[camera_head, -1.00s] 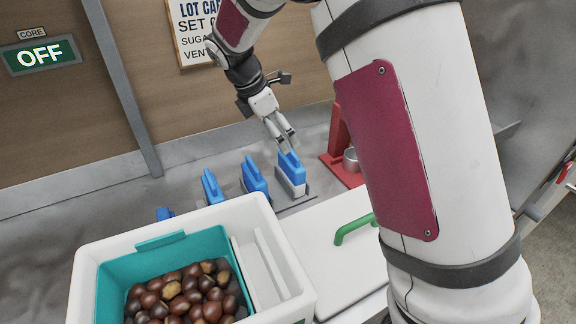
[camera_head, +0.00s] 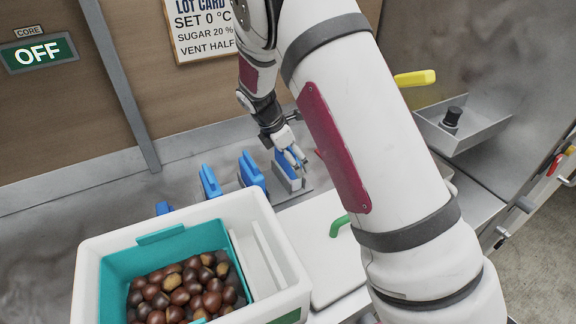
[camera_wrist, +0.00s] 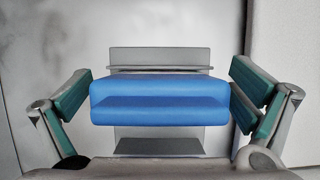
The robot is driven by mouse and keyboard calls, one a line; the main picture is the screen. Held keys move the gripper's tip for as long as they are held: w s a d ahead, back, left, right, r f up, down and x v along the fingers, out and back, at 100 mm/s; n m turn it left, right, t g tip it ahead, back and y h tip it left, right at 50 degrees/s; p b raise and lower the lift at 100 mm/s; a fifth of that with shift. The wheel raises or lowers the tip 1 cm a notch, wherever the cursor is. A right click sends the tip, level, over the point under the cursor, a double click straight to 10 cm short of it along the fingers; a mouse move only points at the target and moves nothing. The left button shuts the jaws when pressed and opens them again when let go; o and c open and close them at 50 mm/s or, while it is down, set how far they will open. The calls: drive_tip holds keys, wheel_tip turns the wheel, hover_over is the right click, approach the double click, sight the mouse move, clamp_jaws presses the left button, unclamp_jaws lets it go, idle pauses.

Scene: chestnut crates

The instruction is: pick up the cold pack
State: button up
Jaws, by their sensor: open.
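In the wrist view the blue top of the cold pack (camera_wrist: 160,104) lies across the middle. My gripper (camera_head: 294,158) is at the top of this pack. In the wrist view my gripper (camera_wrist: 161,85) is open, with one teal-padded finger beyond each end of the blue top. The pack's lower part is hidden there.
Other blue-topped pieces stand to the left, the nearest (camera_head: 251,172) close by. A white crate (camera_head: 92,285) with a teal bin (camera_head: 113,275) of chestnuts stands in front. A white lid (camera_head: 322,262) with a green handle (camera_head: 338,226) lies beside it. A grey tray (camera_head: 475,135) is at right.

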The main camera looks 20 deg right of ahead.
drive_tip(key=shift+d+f, duration=0.1)
drive_tip(key=shift+f, duration=0.05)
drive_tip(key=c, duration=1.2)
wheel_tip(320, 180, up, 10)
drive_tip(key=shift+r+b, duration=0.1)
drive_tip(key=shift+b, duration=0.35)
